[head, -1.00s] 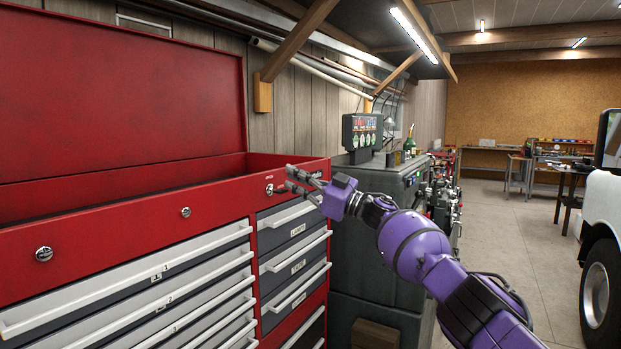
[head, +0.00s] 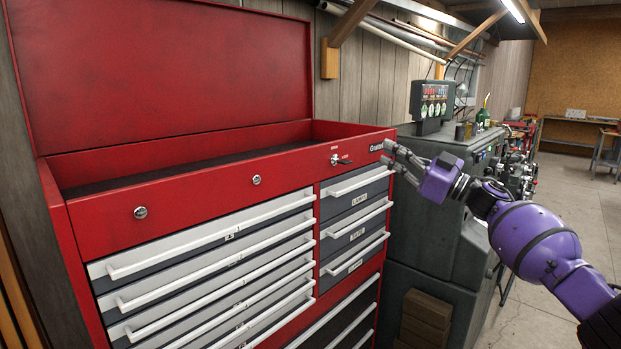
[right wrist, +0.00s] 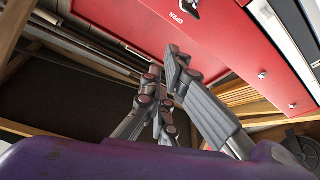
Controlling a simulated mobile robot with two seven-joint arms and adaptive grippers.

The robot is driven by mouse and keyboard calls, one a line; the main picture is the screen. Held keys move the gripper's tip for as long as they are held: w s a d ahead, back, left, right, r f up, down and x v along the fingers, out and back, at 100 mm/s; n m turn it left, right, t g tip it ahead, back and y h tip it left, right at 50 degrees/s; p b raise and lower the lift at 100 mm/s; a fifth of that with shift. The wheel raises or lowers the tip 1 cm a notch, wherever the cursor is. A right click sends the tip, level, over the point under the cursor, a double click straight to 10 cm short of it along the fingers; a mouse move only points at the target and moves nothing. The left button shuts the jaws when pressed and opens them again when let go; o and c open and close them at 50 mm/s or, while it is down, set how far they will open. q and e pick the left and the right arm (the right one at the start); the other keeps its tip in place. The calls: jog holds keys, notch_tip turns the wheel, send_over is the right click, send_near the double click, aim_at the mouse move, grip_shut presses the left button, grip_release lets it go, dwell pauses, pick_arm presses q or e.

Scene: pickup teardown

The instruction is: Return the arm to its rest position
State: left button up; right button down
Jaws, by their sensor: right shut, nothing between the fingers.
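My right arm is purple and comes in from the right in the head view. Its grey gripper (head: 397,160) is in front of the right end of the red tool chest (head: 180,205), near the chest's upper right corner. Whether it touches the chest cannot be told. The gripper is shut and empty; its fingers also show in the right wrist view (right wrist: 168,95), with the red chest (right wrist: 235,50) beyond them. My left gripper is not in view.
The chest's lid (head: 170,75) stands open. Its drawers (head: 200,265) look shut. A dark green machine (head: 435,220) with a control panel (head: 433,100) stands right of the chest. Concrete floor (head: 570,190) lies clear at the right. A wooden wall is behind.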

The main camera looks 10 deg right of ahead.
jog(key=w+a+f+m+t+h, duration=0.15)
jog(key=a+f+t+h, duration=0.35)
jog(key=f, duration=0.9)
jog(key=s+a+f+m+g+h, duration=0.1)
jog(key=s+a+f+h, duration=0.1)
jog(key=s+f, duration=0.5)
jog(key=s+a+f+m+g+h, duration=0.2)
jog(key=s+f, duration=0.1)
jog(key=f, duration=0.8)
jog(key=s+a+f+m+g+h, duration=0.1)
jog(key=s+a+f+h, duration=0.1)
jog(key=s+f, duration=0.5)
jog(key=s+f+m+g+h, duration=0.1)
jog(key=s+f+m+g, duration=0.1)
jog(key=s+f, duration=0.6)
jog(key=s+a+f+m+g+h, duration=0.1)
jog(key=s+f+m+g, duration=0.2)
jog(key=s+f, duration=0.6)
jog(key=s+f+m+g+h, duration=0.1)
jog(key=s+f, duration=0.7)
jog(key=s, duration=1.5)
jog(key=shift+s+a+f+m+g+h, duration=0.2)
jog(key=shift+s+a+m+g+h, duration=0.15)
jog(key=shift+m+g, duration=0.5)
jog(key=shift+w, duration=0.1)
